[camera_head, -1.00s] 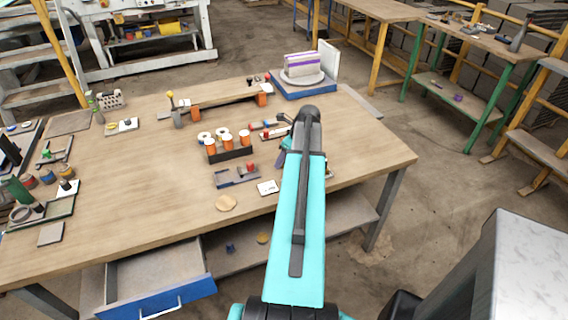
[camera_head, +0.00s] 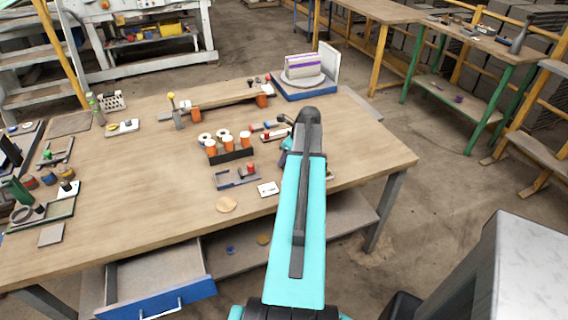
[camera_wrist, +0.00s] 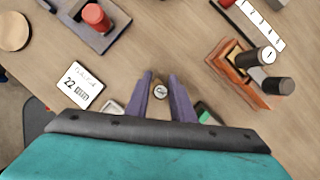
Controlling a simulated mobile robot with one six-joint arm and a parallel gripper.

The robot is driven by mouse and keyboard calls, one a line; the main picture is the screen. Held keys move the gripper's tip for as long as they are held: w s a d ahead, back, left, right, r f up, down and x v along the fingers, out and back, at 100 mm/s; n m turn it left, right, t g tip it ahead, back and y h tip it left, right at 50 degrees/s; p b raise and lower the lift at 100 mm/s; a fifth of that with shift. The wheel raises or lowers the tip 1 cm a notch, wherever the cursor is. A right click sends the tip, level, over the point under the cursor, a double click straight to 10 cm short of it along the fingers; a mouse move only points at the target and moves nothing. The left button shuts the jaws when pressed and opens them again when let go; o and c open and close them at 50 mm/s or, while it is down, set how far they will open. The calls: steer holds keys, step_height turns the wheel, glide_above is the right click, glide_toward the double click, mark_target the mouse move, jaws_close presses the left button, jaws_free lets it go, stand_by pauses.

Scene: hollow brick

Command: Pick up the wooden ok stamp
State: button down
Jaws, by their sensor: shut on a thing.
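In the wrist view, the wooden stamp (camera_wrist: 160,91) shows as a small round-topped piece between the two grey-purple fingers of my gripper (camera_wrist: 160,82). The fingers are shut on it from both sides. Its top end shows a small mark that is too small to read. Its lower part is hidden, so I cannot tell whether it touches the table. In the head view, my teal arm hides the stamp and most of the gripper.
A white card reading 22 (camera_wrist: 80,85) lies left of the gripper. A wooden holder with black-handled pieces (camera_wrist: 230,68) is close on the right. A grey tray with a red-topped piece (camera_wrist: 72,22) is at upper left. The workbench (camera_head: 130,190) has clear wood at its front left.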

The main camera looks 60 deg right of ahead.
steer(key=shift+r, duration=0.1)
steer(key=shift+r+b, duration=0.65)
steer(key=shift+r, duration=0.85)
steer(key=s+a+b, duration=0.1)
steer(key=s+a, duration=0.1)
steer(key=s, duration=0.1)
steer(key=s+a+r+b, duration=0.1)
steer(key=s+a, duration=0.2)
steer(key=s, duration=0.1)
steer(key=s+a+b, duration=0.1)
steer(key=s+a, duration=0.1)
steer(key=s, duration=0.2)
steer(key=shift+s+a+r, duration=0.2)
steer(key=shift+s+a, duration=0.05)
steer(key=shift+a, duration=0.05)
steer(key=shift+d+f+b, duration=0.1)
steer(key=shift+b, duration=0.45)
steer(key=shift+s+b, duration=0.25)
steer(key=shift+b, duration=0.9)
steer(key=s+a+b, duration=0.1)
steer(key=b, duration=0.2)
steer(key=shift+s+a+b, duration=0.1)
steer(key=shift+b, duration=0.3)
steer(key=shift+s+a+r, duration=0.1)
steer(key=shift+r, duration=0.15)
